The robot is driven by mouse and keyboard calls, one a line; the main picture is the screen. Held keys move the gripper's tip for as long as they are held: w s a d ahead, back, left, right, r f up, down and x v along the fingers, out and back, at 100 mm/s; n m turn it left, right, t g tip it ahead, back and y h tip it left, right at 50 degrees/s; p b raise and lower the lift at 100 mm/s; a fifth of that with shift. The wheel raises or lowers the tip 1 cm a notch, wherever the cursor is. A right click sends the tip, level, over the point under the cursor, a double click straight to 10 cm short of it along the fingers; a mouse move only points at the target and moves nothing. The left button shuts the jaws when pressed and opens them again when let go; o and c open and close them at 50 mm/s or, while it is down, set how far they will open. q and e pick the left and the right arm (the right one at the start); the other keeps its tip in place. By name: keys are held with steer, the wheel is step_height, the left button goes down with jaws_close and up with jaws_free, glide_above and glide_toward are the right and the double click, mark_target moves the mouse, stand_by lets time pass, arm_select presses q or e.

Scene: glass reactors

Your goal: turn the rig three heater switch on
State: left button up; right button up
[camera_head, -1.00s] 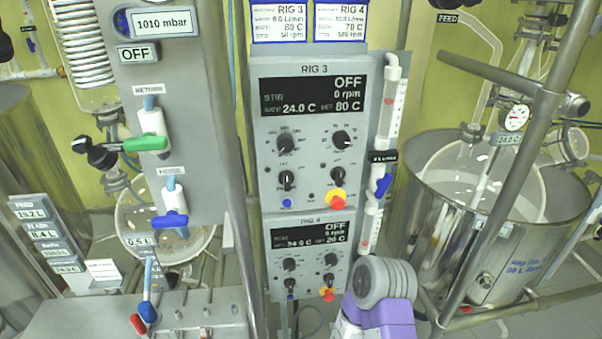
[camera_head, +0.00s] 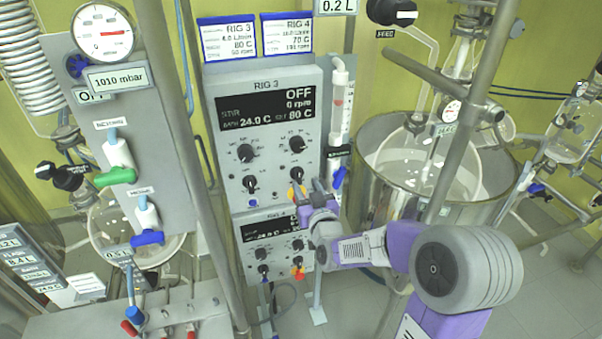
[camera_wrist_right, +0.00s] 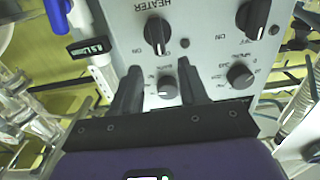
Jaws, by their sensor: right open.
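The Rig 3 control box (camera_head: 218,139) hangs in the middle of the head view, and its display (camera_head: 265,109) reads OFF, 0 rpm, 24.0 C and set 80 C. The heater switch is a black knob at the lower right of this panel (camera_head: 297,172). It shows under the HEATER label in the wrist view (camera_wrist_right: 158,36), its grip roughly upright there. My right gripper (camera_head: 308,192) is at the lower right of the panel, close to the switch. In the wrist view its fingers (camera_wrist_right: 158,68) are apart and empty, below the switch. My left gripper is out of view.
A second black switch (camera_wrist_right: 254,17) and two dials (camera_wrist_right: 168,88) (camera_wrist_right: 240,76) are on the same panel. The Rig 4 box (camera_head: 243,262) is below. A blue-handled valve (camera_head: 340,177) stands close on the right.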

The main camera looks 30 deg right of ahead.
mark_target(299, 173)
steer(key=shift+p+x, duration=0.35)
steer(key=shift+x, duration=2.4)
jaws_close()
